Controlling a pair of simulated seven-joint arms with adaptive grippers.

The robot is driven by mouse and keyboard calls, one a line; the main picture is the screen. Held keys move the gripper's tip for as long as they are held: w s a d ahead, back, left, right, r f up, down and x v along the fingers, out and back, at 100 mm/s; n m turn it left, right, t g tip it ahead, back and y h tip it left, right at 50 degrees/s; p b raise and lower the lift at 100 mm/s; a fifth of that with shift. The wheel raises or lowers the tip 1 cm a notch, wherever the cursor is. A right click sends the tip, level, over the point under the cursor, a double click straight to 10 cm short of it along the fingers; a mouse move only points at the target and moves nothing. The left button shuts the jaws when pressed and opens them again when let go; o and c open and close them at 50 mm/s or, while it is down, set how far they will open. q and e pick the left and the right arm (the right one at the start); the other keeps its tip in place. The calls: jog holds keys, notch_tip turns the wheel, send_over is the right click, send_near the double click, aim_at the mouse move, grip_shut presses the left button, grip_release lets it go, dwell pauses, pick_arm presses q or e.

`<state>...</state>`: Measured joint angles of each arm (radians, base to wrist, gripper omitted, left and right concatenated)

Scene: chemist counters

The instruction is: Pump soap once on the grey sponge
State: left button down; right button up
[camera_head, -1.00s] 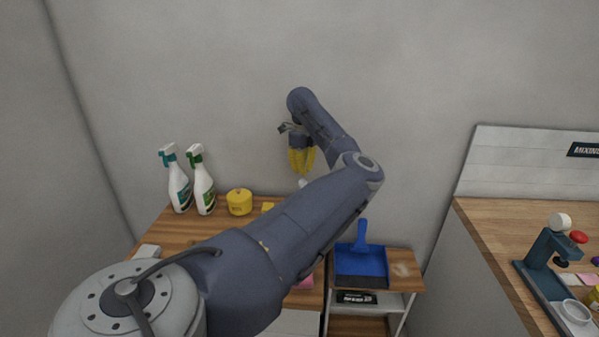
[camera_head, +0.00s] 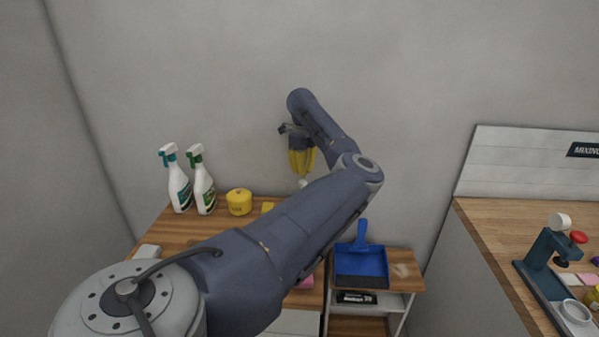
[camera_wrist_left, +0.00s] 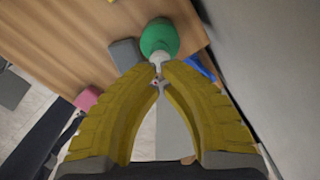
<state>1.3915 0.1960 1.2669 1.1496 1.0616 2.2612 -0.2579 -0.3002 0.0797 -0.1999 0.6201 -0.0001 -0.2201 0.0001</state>
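My left gripper (camera_head: 302,173) points down over the counter, its yellow fingers together. In the left wrist view its fingertips (camera_wrist_left: 159,78) come together just by the white pump head (camera_wrist_left: 160,58) of a green soap bottle (camera_wrist_left: 158,36). I cannot tell whether they touch it. In the head view the white pump top (camera_head: 303,184) shows just below the fingertips; my arm hides the bottle. The grey sponge (camera_wrist_left: 125,54) lies on the counter beside the bottle in the left wrist view; my arm hides it in the head view. My right gripper is not in view.
A pink sponge (camera_wrist_left: 87,98) lies near the counter edge. Two spray bottles (camera_head: 178,184) (camera_head: 203,184), a yellow round container (camera_head: 239,202) and a yellow block (camera_head: 267,207) stand along the wall. A blue dustpan (camera_head: 361,264) sits on the lower shelf unit at right.

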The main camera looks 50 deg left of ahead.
aim_at(302, 181)
pick_arm(q)
jog(key=shift+f, duration=0.15)
dwell(0.5)
jog(key=shift+f, duration=2.55)
jog(key=shift+r, duration=2.65)
jog(key=shift+r, duration=3)
jog(key=shift+a+r, duration=0.1)
